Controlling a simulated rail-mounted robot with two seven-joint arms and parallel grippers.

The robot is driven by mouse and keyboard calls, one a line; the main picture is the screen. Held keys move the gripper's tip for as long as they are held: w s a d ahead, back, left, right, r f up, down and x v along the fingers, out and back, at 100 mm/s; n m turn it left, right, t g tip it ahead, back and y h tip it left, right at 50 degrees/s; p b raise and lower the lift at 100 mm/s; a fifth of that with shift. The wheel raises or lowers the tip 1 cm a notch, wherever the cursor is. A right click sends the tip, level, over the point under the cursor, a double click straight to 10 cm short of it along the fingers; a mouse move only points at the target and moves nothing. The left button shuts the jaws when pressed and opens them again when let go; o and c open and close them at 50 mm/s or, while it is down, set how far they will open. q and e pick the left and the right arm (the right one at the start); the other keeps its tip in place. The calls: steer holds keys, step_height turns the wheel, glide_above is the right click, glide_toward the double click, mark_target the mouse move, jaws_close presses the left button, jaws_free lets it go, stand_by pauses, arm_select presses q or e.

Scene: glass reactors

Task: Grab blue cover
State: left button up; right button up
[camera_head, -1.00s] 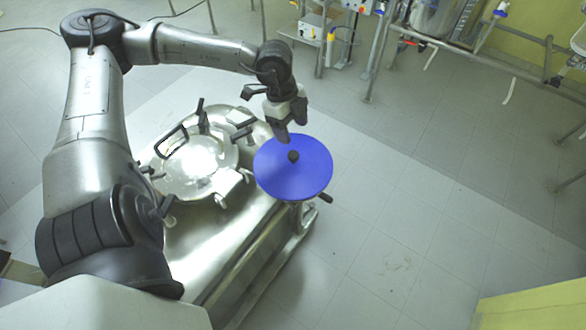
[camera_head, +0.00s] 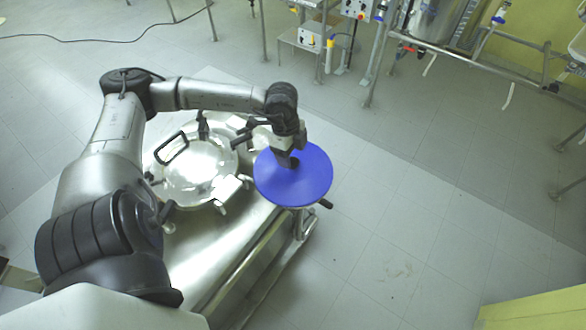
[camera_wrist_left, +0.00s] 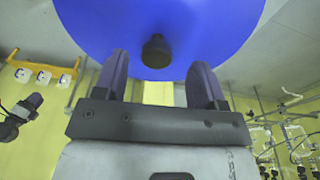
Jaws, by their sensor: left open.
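The blue cover (camera_head: 308,182) is a flat round disc at the right end of the steel vessel table in the head view. A small dark knob stands at its middle. My left gripper (camera_head: 284,160) is over the cover, close to the knob, and partly hides it. In the left wrist view the blue cover (camera_wrist_left: 210,25) fills the top, and its black knob (camera_wrist_left: 156,50) shows beyond and between the two fingers of my left gripper (camera_wrist_left: 158,75). The fingers are spread and nothing is between their pads that I can see. My right gripper is not in view.
A steel vessel lid (camera_head: 200,172) with clamps and a black handle (camera_head: 172,148) sits left of the cover on the steel table (camera_head: 190,260). Pipe frames and a control box (camera_head: 357,9) stand at the back.

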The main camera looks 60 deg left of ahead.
mark_target(292, 160)
arm_select(q)
steer(key=shift+d+f, duration=0.25)
steer(key=shift+f, duration=0.85)
steer(key=shift+d+f, duration=0.2)
steer(key=shift+f, duration=0.85)
steer(key=c, duration=1.1)
